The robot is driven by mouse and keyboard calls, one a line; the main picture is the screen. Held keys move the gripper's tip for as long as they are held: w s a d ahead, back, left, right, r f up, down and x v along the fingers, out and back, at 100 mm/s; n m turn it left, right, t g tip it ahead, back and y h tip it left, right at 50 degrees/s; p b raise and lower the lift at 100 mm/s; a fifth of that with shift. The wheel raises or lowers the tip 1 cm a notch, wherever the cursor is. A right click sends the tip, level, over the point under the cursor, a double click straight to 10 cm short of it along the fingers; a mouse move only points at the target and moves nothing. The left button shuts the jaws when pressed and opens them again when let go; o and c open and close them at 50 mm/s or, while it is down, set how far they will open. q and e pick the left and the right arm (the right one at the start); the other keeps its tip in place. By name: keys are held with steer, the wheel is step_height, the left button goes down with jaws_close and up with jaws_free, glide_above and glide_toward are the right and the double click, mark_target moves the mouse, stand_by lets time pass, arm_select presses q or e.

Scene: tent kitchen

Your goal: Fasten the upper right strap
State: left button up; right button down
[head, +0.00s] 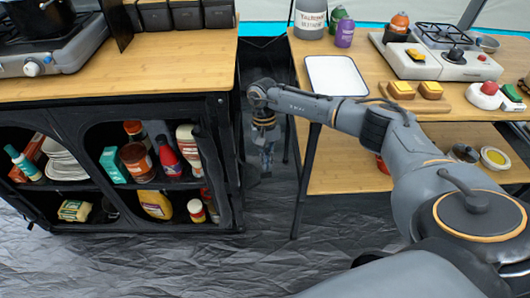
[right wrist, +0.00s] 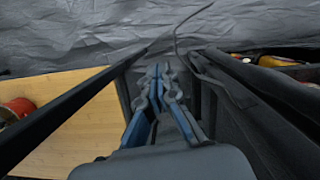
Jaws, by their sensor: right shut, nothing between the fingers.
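The black fabric cabinet (head: 225,105) stands at the left with its openings showing. A dark rolled-up door flap (head: 207,165) hangs along the right edge of its right opening. The upper right strap is too dark to make out surely in the head view. In the right wrist view a dark strap-like band (right wrist: 228,82) runs along the cabinet's black fabric (right wrist: 262,85), right of the fingers. My right gripper (head: 267,168) points down in the gap between cabinet and table. Its fingers (right wrist: 164,80) are shut and empty, apart from the band. My left gripper is out of view.
The bamboo table (head: 345,180) with black legs (head: 305,180) stands close on the gripper's right. The cabinet shelves hold bottles, jars and plates (head: 62,158). A white tray (head: 336,76) lies on the table's top. The crumpled grey floor (head: 190,265) is clear in front.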

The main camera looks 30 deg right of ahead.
steer(key=shift+s+a, duration=0.1)
steer(key=shift+s, duration=0.1)
steer(key=shift+a, duration=0.15)
stand_by(0.3)
